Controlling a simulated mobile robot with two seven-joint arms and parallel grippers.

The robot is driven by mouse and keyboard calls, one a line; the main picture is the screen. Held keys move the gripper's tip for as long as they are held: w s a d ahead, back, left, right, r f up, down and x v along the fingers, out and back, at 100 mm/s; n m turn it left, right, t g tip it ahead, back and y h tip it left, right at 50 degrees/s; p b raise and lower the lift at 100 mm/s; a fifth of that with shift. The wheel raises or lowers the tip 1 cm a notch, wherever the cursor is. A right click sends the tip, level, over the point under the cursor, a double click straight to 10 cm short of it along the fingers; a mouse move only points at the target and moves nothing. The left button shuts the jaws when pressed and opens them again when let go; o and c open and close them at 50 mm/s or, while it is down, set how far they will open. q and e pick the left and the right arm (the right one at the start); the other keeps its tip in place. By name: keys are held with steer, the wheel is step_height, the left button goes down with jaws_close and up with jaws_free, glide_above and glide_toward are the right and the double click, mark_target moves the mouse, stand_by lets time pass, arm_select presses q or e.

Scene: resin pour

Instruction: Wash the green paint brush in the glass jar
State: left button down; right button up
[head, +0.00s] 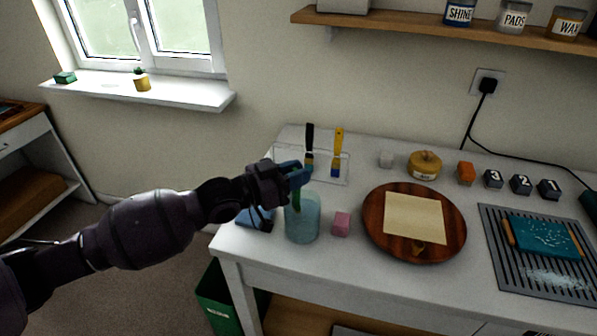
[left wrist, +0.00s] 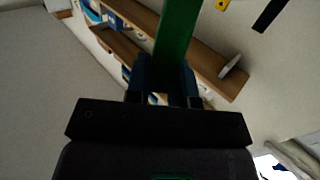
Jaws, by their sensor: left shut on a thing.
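The glass jar (head: 303,222) stands on the left part of the white table, with bluish liquid in it. My left gripper (head: 297,176) is above the jar's mouth, shut on the green paint brush (head: 296,200). The brush points down into the jar; its lower end is hard to make out through the glass. In the left wrist view the green handle (left wrist: 178,30) runs up from between the fingers (left wrist: 163,82). My right gripper is not in view.
A clear rack (head: 335,178) behind the jar holds a black brush (head: 309,140) and a yellow brush (head: 338,145). A pink block (head: 341,224) sits right of the jar, beside a round wooden board (head: 375,222). A blue item (head: 256,219) lies left of the jar.

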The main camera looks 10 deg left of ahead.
arm_select(q)
steer(key=shift+r+p, duration=0.45)
steer(key=shift+r, duration=0.1)
steer(key=shift+d+r+p, duration=0.2)
steer(key=shift+r+p, duration=0.35)
steer(key=shift+r, duration=0.15)
steer(key=shift+d+r+p, duration=0.15)
steer(key=shift+r+p, duration=0.65)
steer(key=shift+r, duration=0.1)
steer(key=r+p, duration=0.4)
steer(key=shift+s+d+r, duration=0.1)
steer(key=shift+d, duration=0.25)
